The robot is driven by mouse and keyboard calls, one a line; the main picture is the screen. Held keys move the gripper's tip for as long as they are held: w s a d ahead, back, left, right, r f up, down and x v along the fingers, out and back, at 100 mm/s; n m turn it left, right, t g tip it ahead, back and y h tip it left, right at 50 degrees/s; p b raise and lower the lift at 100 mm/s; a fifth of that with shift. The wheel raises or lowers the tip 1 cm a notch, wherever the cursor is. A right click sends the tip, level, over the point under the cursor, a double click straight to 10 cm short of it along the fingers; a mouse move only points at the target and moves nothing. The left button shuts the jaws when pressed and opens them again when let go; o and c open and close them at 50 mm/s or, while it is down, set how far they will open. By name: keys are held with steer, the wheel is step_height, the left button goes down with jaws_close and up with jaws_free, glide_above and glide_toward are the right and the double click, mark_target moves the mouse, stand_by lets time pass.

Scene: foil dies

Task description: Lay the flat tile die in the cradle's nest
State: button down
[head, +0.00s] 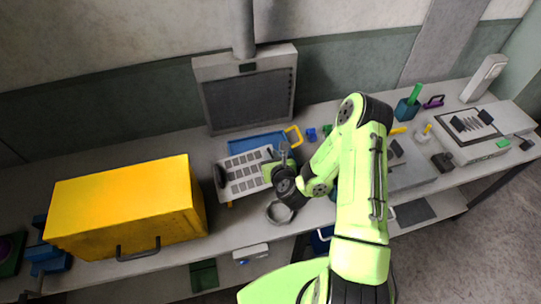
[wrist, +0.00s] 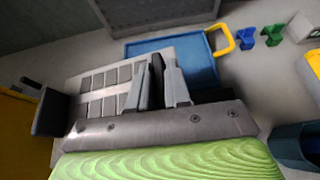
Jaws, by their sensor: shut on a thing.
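The flat tile die (head: 243,181) is a pale plate with a grid of grey tiles and a dark upright tab at its left end. It also shows in the wrist view (wrist: 98,80). My gripper (head: 279,158) is at its right end. In the wrist view my gripper (wrist: 156,88) has its two grey fingers closed on a dark upright tab. The fingers and wrist hide part of the die. A pale base (head: 486,148) at the far right has a dark-framed area with two dark upright pieces; I cannot tell whether it is the cradle.
A big yellow box (head: 125,205) stands left of the die. A blue tray (head: 240,146) with a yellow handle lies behind it, before a grey framed panel (head: 248,98). A grey unit (head: 405,168) stands right of my arm. A round ring (head: 279,213) lies near the front edge.

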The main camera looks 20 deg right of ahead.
steer(key=f+b, duration=0.2)
steer(key=s+f+b, duration=0.1)
steer(key=f+b, duration=0.3)
steer(key=shift+s+b, duration=0.25)
steer(key=shift+b, duration=0.05)
steer(key=w+d+r+m, duration=0.15)
steer(key=w+d, duration=0.25)
steer(key=w, duration=0.5)
steer(key=w+d+r, duration=0.2)
steer(key=w+d, duration=0.3)
steer(key=w, duration=0.3)
step_height(320, 180, down, 10)
steer(key=shift+b, duration=0.4)
steer(key=shift+f, duration=0.15)
steer(key=c, duration=1.1)
jaws_free()
